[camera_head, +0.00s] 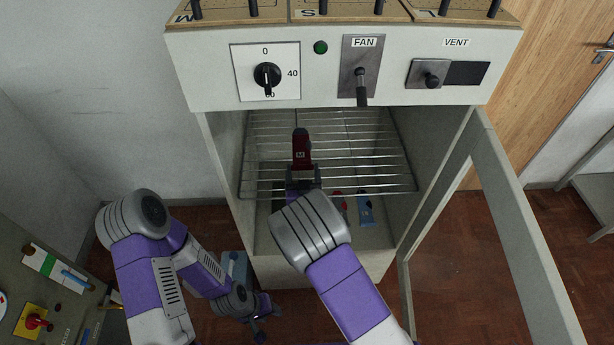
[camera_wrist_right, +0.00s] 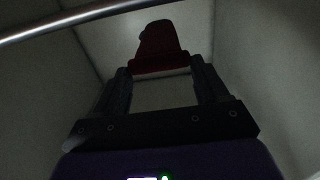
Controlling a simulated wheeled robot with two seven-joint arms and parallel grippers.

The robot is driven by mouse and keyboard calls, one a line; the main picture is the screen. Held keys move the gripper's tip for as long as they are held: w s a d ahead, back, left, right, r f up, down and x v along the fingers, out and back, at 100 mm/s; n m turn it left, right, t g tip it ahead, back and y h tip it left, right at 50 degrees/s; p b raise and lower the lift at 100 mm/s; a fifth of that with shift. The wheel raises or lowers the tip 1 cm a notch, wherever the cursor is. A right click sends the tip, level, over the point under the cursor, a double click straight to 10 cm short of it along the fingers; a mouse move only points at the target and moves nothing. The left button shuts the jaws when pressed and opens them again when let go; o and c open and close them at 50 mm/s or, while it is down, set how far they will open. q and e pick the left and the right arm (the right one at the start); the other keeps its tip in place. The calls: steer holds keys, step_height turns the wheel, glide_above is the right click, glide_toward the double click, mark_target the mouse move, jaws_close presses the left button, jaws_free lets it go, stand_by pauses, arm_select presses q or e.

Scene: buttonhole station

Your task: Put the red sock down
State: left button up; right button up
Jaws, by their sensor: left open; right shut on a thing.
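The red sock (camera_head: 301,148) is dark red with a small M tag and points into the open cabinet. My right gripper (camera_head: 303,172) is shut on its near end. In the head view the sock covers part of the wire rack (camera_head: 390,170); I cannot tell whether it touches the wires. In the right wrist view the sock (camera_wrist_right: 158,42) stands out beyond the two fingers of the right gripper (camera_wrist_right: 162,72). My left gripper (camera_head: 262,328) is open, low at the bottom of the head view, apart from the sock.
The cabinet door (camera_head: 525,245) stands open at the right. A red item (camera_head: 338,203) and a blue item (camera_head: 365,212) lie below the rack. The panel above has a dial (camera_head: 267,75), a fan lever (camera_head: 361,85) and a vent slider (camera_head: 431,80). Most of the rack is bare.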

steer(key=shift+f+b, duration=0.65)
steer(key=shift+f, duration=1.75)
steer(key=shift+f, duration=0.1)
steer(key=o, duration=1)
steer(key=shift+o, duration=0.2)
steer(key=shift+s, duration=0.3)
steer(key=s+p, duration=0.1)
steer(key=s, duration=1)
steer(key=shift+s+p, duration=0.2)
steer(key=shift+p, duration=0.1)
